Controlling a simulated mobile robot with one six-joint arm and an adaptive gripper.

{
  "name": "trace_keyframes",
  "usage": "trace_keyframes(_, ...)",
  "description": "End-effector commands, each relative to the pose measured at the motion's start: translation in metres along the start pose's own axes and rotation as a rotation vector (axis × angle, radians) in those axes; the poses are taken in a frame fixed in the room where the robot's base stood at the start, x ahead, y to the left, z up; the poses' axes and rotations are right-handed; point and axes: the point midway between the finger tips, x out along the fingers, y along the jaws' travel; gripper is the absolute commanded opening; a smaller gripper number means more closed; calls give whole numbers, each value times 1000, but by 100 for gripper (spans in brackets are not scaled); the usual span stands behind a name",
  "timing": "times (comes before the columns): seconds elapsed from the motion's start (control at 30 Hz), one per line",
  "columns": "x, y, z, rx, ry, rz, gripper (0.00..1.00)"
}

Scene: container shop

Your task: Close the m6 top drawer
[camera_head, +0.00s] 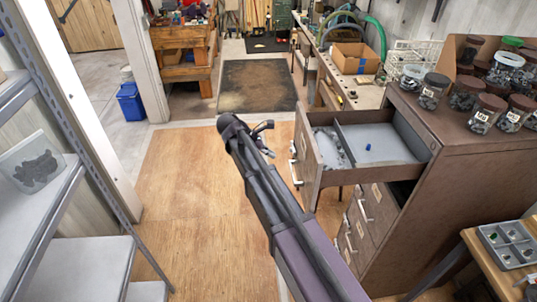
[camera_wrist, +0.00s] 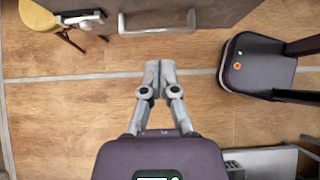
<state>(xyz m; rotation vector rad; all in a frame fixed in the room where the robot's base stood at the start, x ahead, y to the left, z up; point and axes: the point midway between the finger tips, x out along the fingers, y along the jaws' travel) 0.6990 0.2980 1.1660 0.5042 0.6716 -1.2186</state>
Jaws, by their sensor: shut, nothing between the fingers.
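A brown cabinet (camera_head: 465,160) stands on the right. Its top drawer (camera_head: 335,178) is pulled well out to the left, with a divider inside, small grey pieces on one side and a small blue item (camera_head: 368,147) on the other. A light handle (camera_head: 293,165) is on the drawer front. In the wrist view the handle (camera_wrist: 157,30) is at the top, on the brown front (camera_wrist: 225,12). My gripper (camera_head: 266,139) is in front of the drawer front, apart from it. In the wrist view my gripper (camera_wrist: 159,64) is shut and empty, its fingertips short of the handle. I cannot read an m6 label.
Lidded jars (camera_head: 487,112) crowd the cabinet top. Lower drawers (camera_head: 372,205) have handles too. A metal shelf (camera_head: 75,265) stands on the left, and a small table with a parts tray (camera_head: 507,245) at the right.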

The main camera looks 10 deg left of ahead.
Motion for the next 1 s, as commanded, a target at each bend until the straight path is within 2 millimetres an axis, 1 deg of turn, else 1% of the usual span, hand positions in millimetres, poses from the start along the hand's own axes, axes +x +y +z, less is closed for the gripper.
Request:
trace_keyframes(0.03, 9, 0, -2, 1, 0, -1, 0)
trace_keyframes(0.1, 17, 0, -2, 2, 0, -1, 0)
trace_keyframes(0.67, 79, 0, -1, 2, 0, -1, 0)
trace_keyframes(0.7, 81, -1, 6, 3, 0, -2, 0)
trace_keyframes(0.8, 89, -1, 16, 3, 0, -2, 0)
trace_keyframes(1.0, 100, 0, 27, 2, 0, -1, 0)
